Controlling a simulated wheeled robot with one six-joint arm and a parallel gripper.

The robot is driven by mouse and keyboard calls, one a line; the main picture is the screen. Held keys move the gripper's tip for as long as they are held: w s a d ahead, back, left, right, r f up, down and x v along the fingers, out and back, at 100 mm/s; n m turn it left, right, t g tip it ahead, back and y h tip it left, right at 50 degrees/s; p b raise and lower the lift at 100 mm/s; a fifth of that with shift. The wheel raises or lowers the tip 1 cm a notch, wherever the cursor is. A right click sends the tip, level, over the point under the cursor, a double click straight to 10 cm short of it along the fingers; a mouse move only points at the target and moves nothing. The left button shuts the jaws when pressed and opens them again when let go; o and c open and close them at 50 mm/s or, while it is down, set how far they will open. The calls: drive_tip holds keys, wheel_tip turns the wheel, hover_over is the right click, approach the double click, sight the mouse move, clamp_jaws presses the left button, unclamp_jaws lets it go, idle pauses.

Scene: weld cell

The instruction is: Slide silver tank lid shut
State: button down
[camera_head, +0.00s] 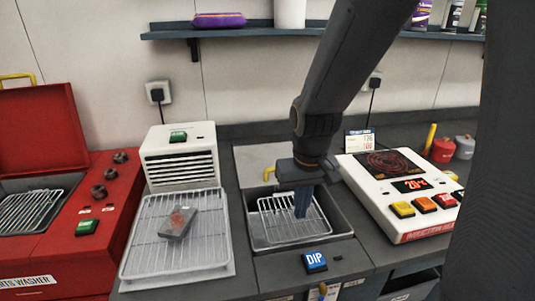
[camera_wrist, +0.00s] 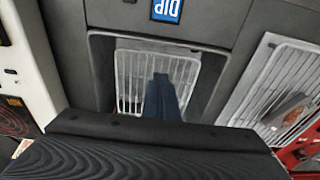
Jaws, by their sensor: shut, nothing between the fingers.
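The dip tank (camera_head: 250,228) is open, with a wire rack (camera_head: 275,222) showing inside. A flat silver lid (camera_head: 252,160) lies slid back behind the opening, partly hidden by my arm. A yellow handle (camera_head: 268,173) stands at the lid's front edge, left of my arm. My gripper (camera_head: 303,208) points down over the tank opening, in front of the lid and to the right of the handle. Its fingers are shut and empty. In the wrist view the shut fingers (camera_wrist: 158,100) show over the rack; the lid and handle are not visible there.
A blue DIP button (camera_head: 315,261) is on the counter in front of the tank. A hot plate unit (camera_head: 400,195) stands close on the right. A wire cooling rack (camera_head: 150,255) with a grey metal part (camera_head: 178,223) is on the left, beside a red parts washer (camera_head: 55,250).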

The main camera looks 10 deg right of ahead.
drive_tip(key=w+a+r+t+p, duration=0.15)
drive_tip(key=w+r, duration=0.35)
drive_tip(key=w, duration=0.6)
drive_tip(key=w+a+r+t+p, duration=0.15)
drive_tip(key=w+r, duration=0.45)
drive_tip(key=w, duration=0.6)
drive_tip(key=p, duration=0.4)
hover_over(269, 178)
drive_tip(key=w, duration=0.4)
wheel_tip(269, 178, down, 9)
drive_tip(key=shift+s+f, duration=0.25)
drive_tip(key=shift+f, duration=0.05)
drive_tip(key=shift+s+p, duration=0.65)
drive_tip(key=shift+s, duration=0.5)
drive_tip(key=shift+s+f, duration=0.35)
drive_tip(key=shift+s, duration=0.2)
drive_tip(key=shift+s, duration=0.1)
